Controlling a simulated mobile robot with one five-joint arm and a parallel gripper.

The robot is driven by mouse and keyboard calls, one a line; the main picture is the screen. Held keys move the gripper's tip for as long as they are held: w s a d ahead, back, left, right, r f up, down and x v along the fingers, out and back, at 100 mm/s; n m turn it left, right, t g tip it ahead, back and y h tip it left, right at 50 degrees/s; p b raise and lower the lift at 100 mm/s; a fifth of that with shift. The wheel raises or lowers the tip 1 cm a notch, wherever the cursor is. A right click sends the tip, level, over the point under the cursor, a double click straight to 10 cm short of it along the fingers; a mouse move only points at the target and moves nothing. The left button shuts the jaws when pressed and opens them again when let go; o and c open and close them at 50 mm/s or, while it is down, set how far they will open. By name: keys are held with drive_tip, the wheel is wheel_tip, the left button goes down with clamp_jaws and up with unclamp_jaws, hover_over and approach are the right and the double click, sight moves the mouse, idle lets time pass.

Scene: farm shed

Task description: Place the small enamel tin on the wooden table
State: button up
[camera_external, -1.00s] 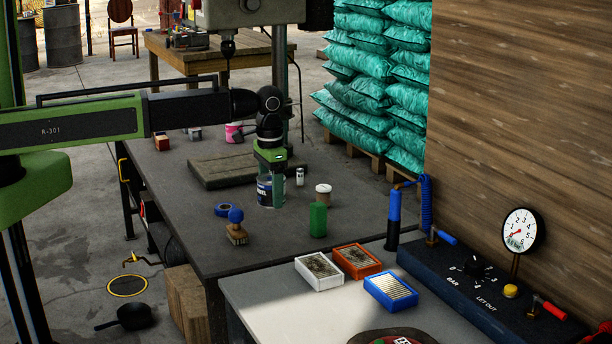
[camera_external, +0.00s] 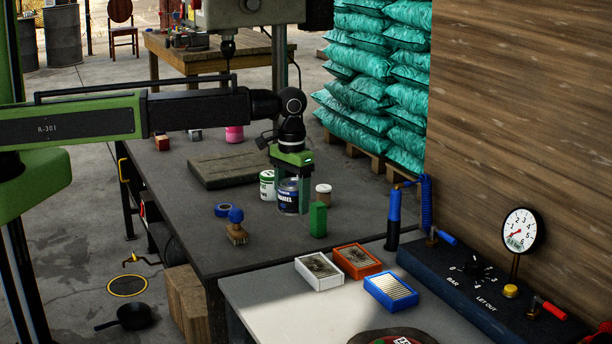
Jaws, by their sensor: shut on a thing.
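The small dark blue enamel tin (camera_external: 288,203) is upright between the green fingers of my gripper (camera_external: 291,190), which is shut on it. It is over the dark grey workbench; I cannot tell whether its base touches the top. A white and green can (camera_external: 266,186) stands just left of and behind it. The wooden table (camera_external: 262,46) with a brown plank top is at the back, beyond the workbench, partly hidden by a grey machine.
A green block (camera_external: 318,220) and a lidded jar (camera_external: 323,195) stand close right of the tin. A blue-knobbed brush (camera_external: 236,228) and blue tape roll (camera_external: 223,210) are to its left. A dark slab (camera_external: 222,170) lies behind left. Tools (camera_external: 187,40) sit on the wooden table's left part.

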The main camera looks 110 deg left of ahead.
drive_tip(key=shift+m, duration=0.8)
drive_tip(key=w+d+r+p, duration=0.1)
drive_tip(key=w+d, duration=0.3)
drive_tip(key=d, duration=0.2)
drive_tip(key=w+d+r+p, duration=0.1)
drive_tip(key=w+d, duration=0.3)
drive_tip(key=d, duration=0.2)
drive_tip(key=w+d+r, duration=0.1)
drive_tip(key=w+d, duration=0.3)
drive_tip(key=d, duration=0.3)
drive_tip(key=shift+w+d+p, duration=0.1)
drive_tip(key=shift+w+p, duration=0.3)
drive_tip(key=w+d+r+m+p, duration=0.1)
drive_tip(key=w+d+m, duration=0.1)
drive_tip(key=d, duration=0.9)
drive_tip(key=w+d+r+m+p, duration=0.1)
drive_tip(key=w+d, duration=0.1)
drive_tip(key=d, duration=1)
drive_tip(key=b, duration=0.7)
hover_over(341, 317)
wheel_tip(341, 317, down, 7)
drive_tip(key=shift+d+r, duration=0.1)
drive_tip(key=shift+d, duration=0.05)
drive_tip(key=shift+a, duration=0.2)
wheel_tip(341, 317, down, 4)
drive_tip(key=b, duration=0.4)
drive_tip(key=shift+r, duration=0.1)
drive_tip(key=shift+f, duration=0.2)
drive_tip(key=o, duration=1.7)
